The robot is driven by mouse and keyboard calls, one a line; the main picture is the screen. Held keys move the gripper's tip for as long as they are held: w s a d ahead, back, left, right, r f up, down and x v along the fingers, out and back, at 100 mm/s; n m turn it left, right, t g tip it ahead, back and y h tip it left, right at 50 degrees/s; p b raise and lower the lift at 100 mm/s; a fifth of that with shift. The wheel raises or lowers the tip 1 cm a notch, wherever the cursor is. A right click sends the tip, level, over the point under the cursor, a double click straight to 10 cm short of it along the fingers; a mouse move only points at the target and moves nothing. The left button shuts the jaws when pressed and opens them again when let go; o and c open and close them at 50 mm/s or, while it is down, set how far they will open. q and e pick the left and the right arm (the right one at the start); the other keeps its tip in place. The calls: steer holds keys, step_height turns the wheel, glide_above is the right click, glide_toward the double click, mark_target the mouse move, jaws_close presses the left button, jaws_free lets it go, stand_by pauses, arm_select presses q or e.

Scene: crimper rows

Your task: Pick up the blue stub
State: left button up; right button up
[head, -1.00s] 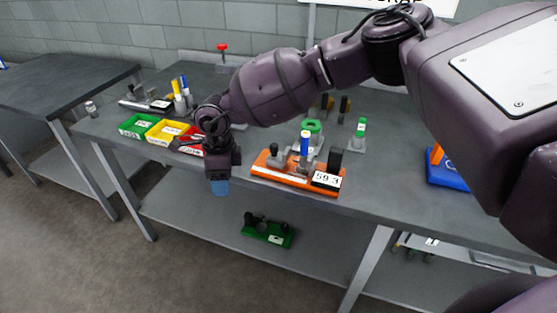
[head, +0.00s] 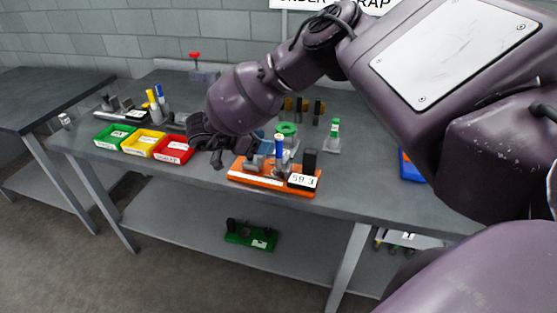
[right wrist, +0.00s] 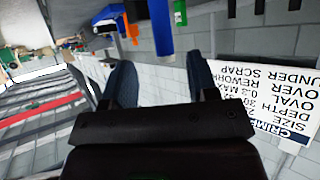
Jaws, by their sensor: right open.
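A blue stub (head: 279,146) with a pale top stands upright in the orange fixture (head: 240,177), which has a "59 3" label. The blue stub (right wrist: 162,28) also shows in the right wrist view, in line with the gap between my fingers and beyond them. My right gripper (head: 258,146) is just left of the stub, pointing towards it, partly hidden by its own wrist. In the right wrist view my gripper (right wrist: 167,80) is open, its dark blue fingers apart with nothing between them. My left gripper is not in view.
Green (head: 114,137), yellow (head: 143,145) and red (head: 173,151) bins stand left of the fixture. A green ring-topped part (head: 287,130) and a green-topped piece (head: 334,132) are behind it. Another blue marker-like piece (head: 159,91) stands at the back left. A green fixture (head: 250,237) is on the lower shelf.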

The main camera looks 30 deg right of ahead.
mark_target(279, 155)
steer(key=x, duration=0.7)
steer(key=shift+w+d+r+p, duration=0.2)
steer(key=shift+d+p, duration=0.15)
steer(key=shift+d, duration=0.2)
jaws_close()
